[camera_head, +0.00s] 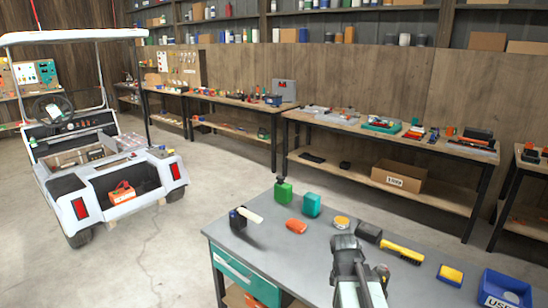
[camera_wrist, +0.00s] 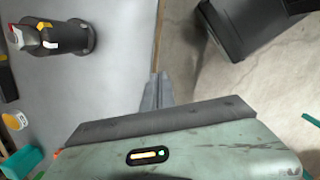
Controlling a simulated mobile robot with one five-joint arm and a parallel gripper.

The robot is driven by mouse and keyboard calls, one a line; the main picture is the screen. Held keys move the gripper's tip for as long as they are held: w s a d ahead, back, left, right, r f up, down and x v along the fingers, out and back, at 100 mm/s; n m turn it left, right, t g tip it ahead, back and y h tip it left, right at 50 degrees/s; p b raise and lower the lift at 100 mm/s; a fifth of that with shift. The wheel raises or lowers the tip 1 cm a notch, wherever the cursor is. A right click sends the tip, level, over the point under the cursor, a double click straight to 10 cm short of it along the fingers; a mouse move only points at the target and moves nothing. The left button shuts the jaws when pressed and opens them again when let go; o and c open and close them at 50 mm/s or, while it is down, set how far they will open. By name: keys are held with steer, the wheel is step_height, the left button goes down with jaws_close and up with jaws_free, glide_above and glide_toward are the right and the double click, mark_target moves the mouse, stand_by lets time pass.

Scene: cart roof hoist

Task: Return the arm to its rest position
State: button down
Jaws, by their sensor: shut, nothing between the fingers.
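My gripper (camera_wrist: 157,82) shows in the wrist view as two grey fingers close together, with nothing between them. It is over or near the edge of the grey workbench top (camera_wrist: 110,60), with concrete floor to the right in that view. In the head view my arm (camera_head: 347,262) rises at the bottom centre, in front of the grey workbench (camera_head: 265,238). I cannot make out the fingertips clearly there.
A white cart (camera_head: 118,190) stands left on open floor.

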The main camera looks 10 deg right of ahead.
steer(key=s+a+m+y, duration=0.1)
steer(key=a+m, duration=1.1)
steer(key=a, duration=0.1)
steer(key=shift+s+a+f+m+y, duration=0.15)
steer(key=shift+s+a+m+y, duration=0.05)
steer(key=shift+s+m+y, duration=0.1)
